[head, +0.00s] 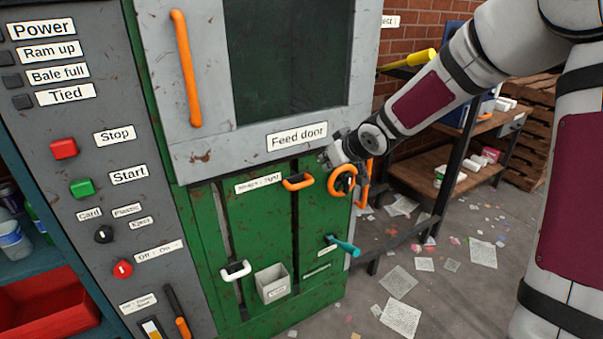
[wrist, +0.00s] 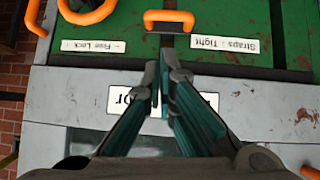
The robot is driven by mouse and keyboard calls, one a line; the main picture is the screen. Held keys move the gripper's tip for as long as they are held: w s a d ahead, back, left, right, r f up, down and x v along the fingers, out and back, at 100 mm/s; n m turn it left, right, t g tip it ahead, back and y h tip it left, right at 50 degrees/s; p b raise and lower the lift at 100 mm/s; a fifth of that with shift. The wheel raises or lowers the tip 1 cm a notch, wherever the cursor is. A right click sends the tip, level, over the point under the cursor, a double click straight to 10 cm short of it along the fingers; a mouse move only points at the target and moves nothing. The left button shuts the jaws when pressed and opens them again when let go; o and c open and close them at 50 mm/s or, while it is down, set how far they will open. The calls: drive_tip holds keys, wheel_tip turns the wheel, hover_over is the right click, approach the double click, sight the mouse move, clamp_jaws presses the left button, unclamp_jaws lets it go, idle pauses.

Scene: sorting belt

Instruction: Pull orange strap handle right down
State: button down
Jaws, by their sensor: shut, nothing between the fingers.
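The orange strap handle (head: 298,182) sits at the top of the right-hand vertical slot in the green panel, beside the "Straps : Tight" label. It also shows at the top of the upside-down wrist view (wrist: 169,19). My gripper (head: 326,158) is just up and right of the handle in the head view, near the lower edge of the feed door. In the wrist view my gripper (wrist: 160,72) has its teal fingers together and empty, pointing toward the handle with a visible gap. The two do not appear to touch.
An orange ring wheel (head: 342,181) is close to my gripper on the right. A white handle (head: 236,270) sits low in the left slot. A grey bin (head: 272,283) and a teal lever (head: 343,246) are below. The feed door (head: 200,150) overhangs the panel.

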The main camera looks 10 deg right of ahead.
drive_tip(key=shift+w+f+t+y, duration=0.2)
drive_tip(key=shift+w+y, duration=0.1)
drive_tip(key=shift+w, duration=0.3)
drive_tip(key=shift+w+f+t+y, duration=0.15)
drive_tip(key=shift+w+y, duration=0.15)
drive_tip(key=shift+w, duration=0.25)
drive_tip(key=b, duration=0.3)
approach(307, 175)
drive_tip(key=w+a+r, duration=0.1)
drive_tip(key=a+r, duration=0.1)
drive_tip(key=a, duration=0.2)
drive_tip(key=f, duration=0.1)
drive_tip(key=w+f, duration=0.1)
drive_tip(key=f, duration=0.2)
drive_tip(key=shift+w+f+b, duration=0.1)
drive_tip(key=shift+w+b, duration=0.2)
drive_tip(key=shift+b, duration=0.1)
wheel_tip(307, 175, down, 29)
drive_tip(key=b, duration=1.7)
drive_tip(key=shift+r, duration=0.35)
